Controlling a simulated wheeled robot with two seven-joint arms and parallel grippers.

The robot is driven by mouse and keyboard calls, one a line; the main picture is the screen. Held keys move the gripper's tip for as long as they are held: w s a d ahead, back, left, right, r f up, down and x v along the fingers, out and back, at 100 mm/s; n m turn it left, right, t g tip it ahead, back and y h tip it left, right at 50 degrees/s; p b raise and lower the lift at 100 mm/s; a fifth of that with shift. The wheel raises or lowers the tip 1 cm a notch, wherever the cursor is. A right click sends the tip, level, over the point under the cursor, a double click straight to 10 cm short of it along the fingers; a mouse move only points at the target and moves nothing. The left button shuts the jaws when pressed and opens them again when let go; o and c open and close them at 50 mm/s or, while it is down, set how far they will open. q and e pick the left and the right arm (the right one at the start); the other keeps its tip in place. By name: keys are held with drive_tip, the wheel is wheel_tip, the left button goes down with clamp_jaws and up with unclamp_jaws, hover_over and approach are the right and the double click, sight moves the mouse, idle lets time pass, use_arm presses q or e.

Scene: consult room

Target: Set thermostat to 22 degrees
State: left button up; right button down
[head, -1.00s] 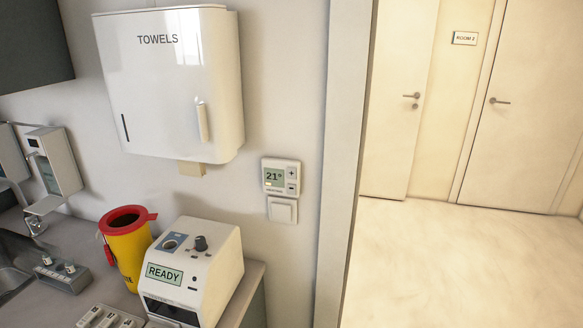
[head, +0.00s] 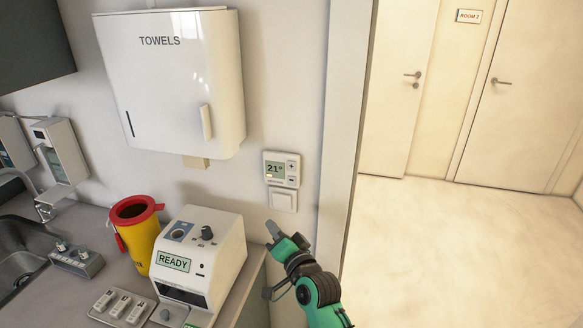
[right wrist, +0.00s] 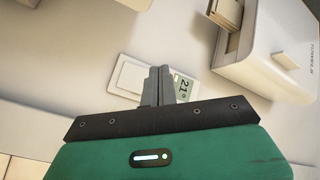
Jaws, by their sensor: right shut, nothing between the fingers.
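The white thermostat (head: 281,169) is on the wall below and right of the towel dispenser. Its display reads 21°, with a plus button (head: 293,166) above a minus button (head: 292,180) at its right side. In the right wrist view the thermostat (right wrist: 187,88) is partly hidden behind my fingers. My right gripper (head: 272,228) is shut and empty, below the thermostat and the wall switch, apart from the thermostat in the head view. Its closed fingers also show in the right wrist view (right wrist: 160,72). My left gripper is not in view.
A white switch (head: 283,200) sits just under the thermostat. The towel dispenser (head: 175,85) juts out above left. On the counter stand a white device reading READY (head: 215,255) and a yellow bin with a red rim (head: 140,235). A door frame (head: 345,130) is close on the right.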

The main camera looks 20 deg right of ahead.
sight(292, 166)
wheel_tip(292, 166, up, 11)
drive_tip(key=s+d+m+t, duration=0.1)
drive_tip(key=s+t, duration=0.1)
drive_tip(key=shift+s+p, duration=0.15)
drive_tip(key=shift+p, duration=0.2)
drive_tip(key=shift+d, duration=0.15)
drive_tip(key=shift+w+d+b, duration=0.35)
drive_tip(key=shift+w+d, duration=0.45)
drive_tip(key=shift+w, duration=0.45)
drive_tip(key=shift+w+d+b, duration=0.4)
drive_tip(key=shift+w+d, duration=0.45)
drive_tip(key=shift+w, duration=0.35)
drive_tip(key=shift+w+d+b, duration=0.35)
drive_tip(key=shift+w+d, duration=0.45)
drive_tip(key=shift+w, duration=0.45)
drive_tip(key=shift+w+d, duration=0.25)
drive_tip(key=shift+w, duration=0.1)
